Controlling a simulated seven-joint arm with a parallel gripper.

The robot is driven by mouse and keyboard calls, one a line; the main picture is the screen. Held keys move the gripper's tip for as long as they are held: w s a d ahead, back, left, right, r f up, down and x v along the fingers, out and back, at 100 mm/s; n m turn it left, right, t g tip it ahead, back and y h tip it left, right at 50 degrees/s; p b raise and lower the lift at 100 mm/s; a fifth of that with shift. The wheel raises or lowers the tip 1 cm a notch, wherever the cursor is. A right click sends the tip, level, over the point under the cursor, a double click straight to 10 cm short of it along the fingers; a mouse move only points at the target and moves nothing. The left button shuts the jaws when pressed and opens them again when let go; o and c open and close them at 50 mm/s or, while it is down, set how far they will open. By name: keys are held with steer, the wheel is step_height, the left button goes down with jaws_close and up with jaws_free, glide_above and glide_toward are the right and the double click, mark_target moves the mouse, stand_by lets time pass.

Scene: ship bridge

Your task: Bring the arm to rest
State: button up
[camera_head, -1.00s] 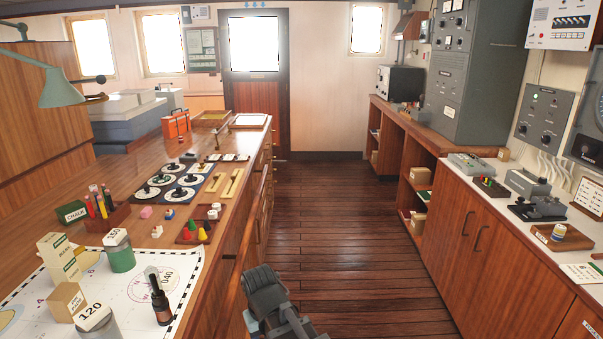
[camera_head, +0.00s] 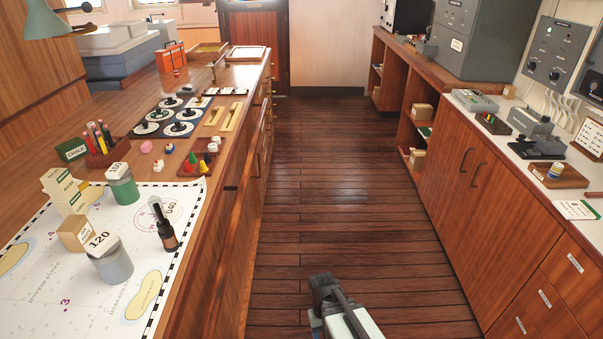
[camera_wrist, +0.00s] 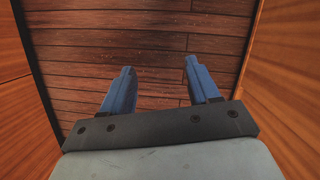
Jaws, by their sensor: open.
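My gripper (camera_head: 322,285) is low at the bottom middle of the head view, over the wooden floor between the two counters. In the wrist view my gripper (camera_wrist: 157,78) shows two blue fingers spread well apart, with only floor planks between and beyond them. It is open and holds nothing. It touches nothing that I can see.
The chart table (camera_head: 208,240) on the left carries a chart (camera_head: 85,285), canisters, a dark bottle (camera_head: 166,228) and small pieces. The right counter (camera_head: 480,215) carries instruments. The floor aisle (camera_head: 345,190) between them is clear.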

steer(key=s+d+f+m+g, duration=0.1)
steer(key=s+d+f, duration=0.2)
steer(key=s+f, duration=0.2)
steer(key=s+d+f+g, duration=0.1)
steer(key=s+d+f, duration=0.2)
steer(key=s+f, duration=0.2)
steer(key=s+d+f+m+g+y, duration=0.1)
steer(key=s+d+f, duration=0.2)
steer(key=s, duration=0.7)
step_height(320, 180, down, 2)
steer(key=shift+s+f+m+g, duration=0.1)
steer(key=shift+s+m+g, duration=0.2)
steer(key=shift+s, duration=0.05)
steer(key=shift+d, duration=0.1)
